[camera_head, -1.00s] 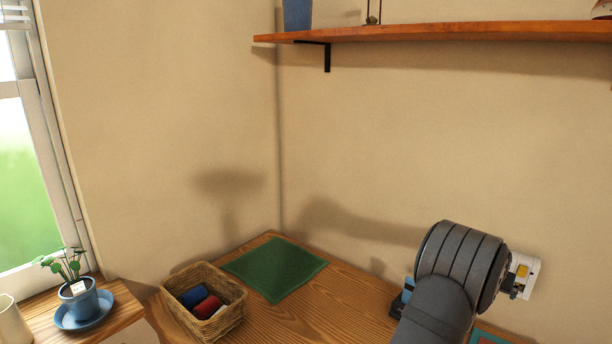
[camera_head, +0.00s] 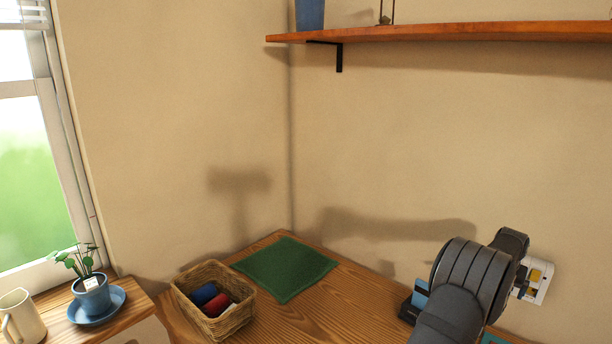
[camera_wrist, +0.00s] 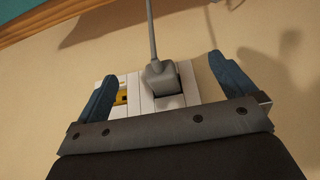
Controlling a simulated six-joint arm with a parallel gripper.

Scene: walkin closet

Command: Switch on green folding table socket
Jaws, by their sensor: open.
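A white wall socket (camera_head: 541,284) with a yellow part shows at the right in the head view, partly behind my arm. In the wrist view the white socket plate (camera_wrist: 135,88) lies just beyond my gripper (camera_wrist: 162,70). A yellow part (camera_wrist: 121,98) shows at the plate's left, beside the left finger. My gripper is open, with its two blue fingers on either side of the plug and nothing held. The left finger hides part of the plate. I cannot tell whether the fingers touch it, and no switch position is clear.
A wooden tabletop (camera_head: 342,302) carries a green mat (camera_head: 286,267), a wicker basket (camera_head: 236,317) of rolls and a blue card (camera_head: 420,294) in a dark holder near my arm. A wooden shelf (camera_head: 450,32) is above. A potted plant (camera_head: 92,295) stands at left.

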